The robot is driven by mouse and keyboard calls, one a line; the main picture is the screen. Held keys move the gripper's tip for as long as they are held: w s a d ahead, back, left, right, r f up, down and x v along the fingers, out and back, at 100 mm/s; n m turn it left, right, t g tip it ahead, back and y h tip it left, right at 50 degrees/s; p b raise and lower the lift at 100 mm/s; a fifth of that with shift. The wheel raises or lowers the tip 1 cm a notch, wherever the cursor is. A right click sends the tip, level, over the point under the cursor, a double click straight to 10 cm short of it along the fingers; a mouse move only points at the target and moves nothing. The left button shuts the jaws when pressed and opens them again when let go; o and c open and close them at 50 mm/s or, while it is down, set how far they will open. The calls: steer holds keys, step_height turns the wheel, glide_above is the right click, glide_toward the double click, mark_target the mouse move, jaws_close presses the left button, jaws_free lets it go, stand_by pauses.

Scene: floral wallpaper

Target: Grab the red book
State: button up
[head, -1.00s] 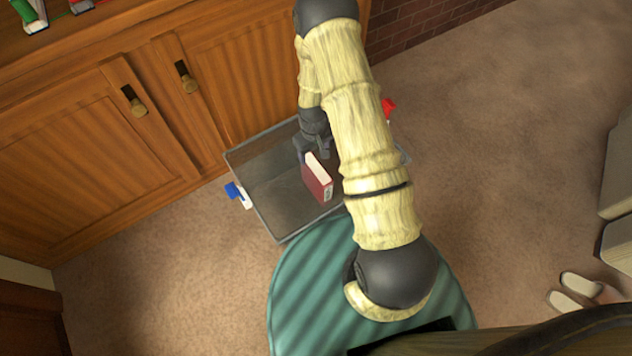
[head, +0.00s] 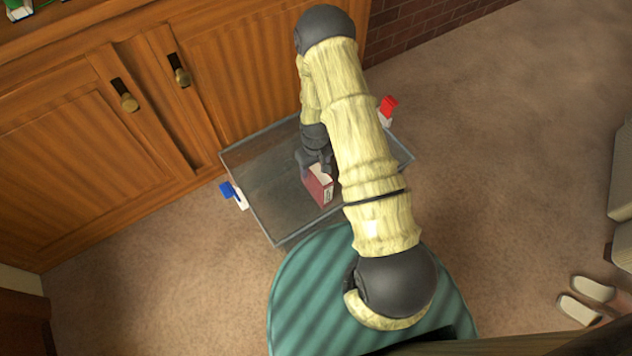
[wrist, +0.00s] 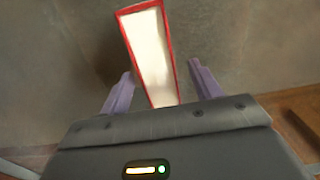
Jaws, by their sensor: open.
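The red book (head: 319,187) stands upright in a clear-walled grey bin (head: 263,215) on the floor. My gripper (head: 318,164) is inside the bin at the far end of the book, partly hidden by my arm in the head view. In the wrist view the book (wrist: 150,50) shows its white page edge with a red cover rim. The open fingers of my gripper (wrist: 160,85) sit one to each side of the near end of the book, with gaps showing between fingers and covers.
Wooden cabinets (head: 90,160) stand right behind the bin. A blue and white object (head: 233,194) is at its left side and a red and white one (head: 387,110) at its right. White slippers (head: 585,298) lie on the carpet at right. The bin's left part looks empty.

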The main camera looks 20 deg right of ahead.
step_height(320, 180, down, 4)
steer(key=shift+s+d+r+b, duration=0.1)
steer(key=shift+s+r+b, duration=0.1)
steer(key=shift+b, duration=0.75)
steer(key=shift+w+r, duration=0.1)
jaws_close()
